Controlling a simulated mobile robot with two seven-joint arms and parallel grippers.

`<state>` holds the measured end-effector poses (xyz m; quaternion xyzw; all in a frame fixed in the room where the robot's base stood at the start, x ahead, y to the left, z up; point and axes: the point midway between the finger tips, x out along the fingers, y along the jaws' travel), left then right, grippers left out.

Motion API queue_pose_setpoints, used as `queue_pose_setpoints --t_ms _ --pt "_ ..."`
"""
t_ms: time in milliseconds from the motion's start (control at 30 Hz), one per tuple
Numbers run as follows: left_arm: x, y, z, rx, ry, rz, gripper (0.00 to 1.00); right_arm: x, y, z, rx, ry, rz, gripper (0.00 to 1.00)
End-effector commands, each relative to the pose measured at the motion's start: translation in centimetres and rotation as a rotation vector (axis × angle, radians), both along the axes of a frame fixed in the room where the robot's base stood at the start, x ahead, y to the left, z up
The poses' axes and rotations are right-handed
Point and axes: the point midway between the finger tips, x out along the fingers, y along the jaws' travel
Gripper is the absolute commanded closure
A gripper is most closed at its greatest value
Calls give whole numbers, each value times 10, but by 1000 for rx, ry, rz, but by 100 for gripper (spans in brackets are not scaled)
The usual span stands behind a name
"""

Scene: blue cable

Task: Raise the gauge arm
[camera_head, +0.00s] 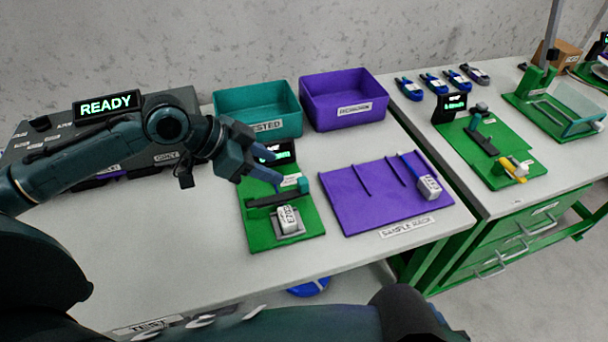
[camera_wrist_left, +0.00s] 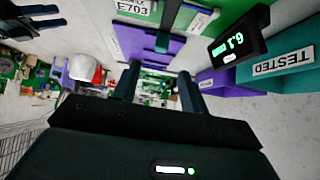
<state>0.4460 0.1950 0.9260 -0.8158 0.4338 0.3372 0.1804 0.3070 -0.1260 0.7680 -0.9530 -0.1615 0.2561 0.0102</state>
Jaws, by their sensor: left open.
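The green gauge (camera_head: 259,233) stands on the near bench. Its dark arm (camera_head: 268,201) lies low and nearly level over the base, with a teal block (camera_head: 304,185) at its right end. A white labelled block (camera_head: 288,219) sits on the gauge under or just in front of the arm; its label shows in the left wrist view (camera_wrist_left: 134,7). My left gripper (camera_head: 270,160) is open and empty, above the back of the gauge by its display; its two fingers stand apart in the left wrist view (camera_wrist_left: 158,88). My right gripper is out of view.
A teal bin (camera_head: 257,122) and a purple bin (camera_head: 345,111) stand behind the gauge. The lit display (camera_wrist_left: 238,42) is close to my left fingers. The READY machine (camera_head: 60,132) is at left.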

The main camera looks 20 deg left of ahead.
Motion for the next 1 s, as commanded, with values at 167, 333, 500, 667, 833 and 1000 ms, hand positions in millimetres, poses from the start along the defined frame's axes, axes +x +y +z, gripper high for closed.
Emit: queue_pose_setpoints --t_ms 167,333,500,667,833,1000 --pt "16 -25 -29 -5 2 0 56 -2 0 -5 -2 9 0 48" --pt "29 -43 -51 -3 -1 1 56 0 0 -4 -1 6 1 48" --pt "37 -54 -65 -2 1 1 56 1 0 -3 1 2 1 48" --pt "39 -58 -70 0 -1 1 56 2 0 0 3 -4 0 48" --pt "39 -58 -70 0 -1 1 56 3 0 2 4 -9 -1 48" --pt "39 -58 -70 0 0 1 65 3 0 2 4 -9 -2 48"
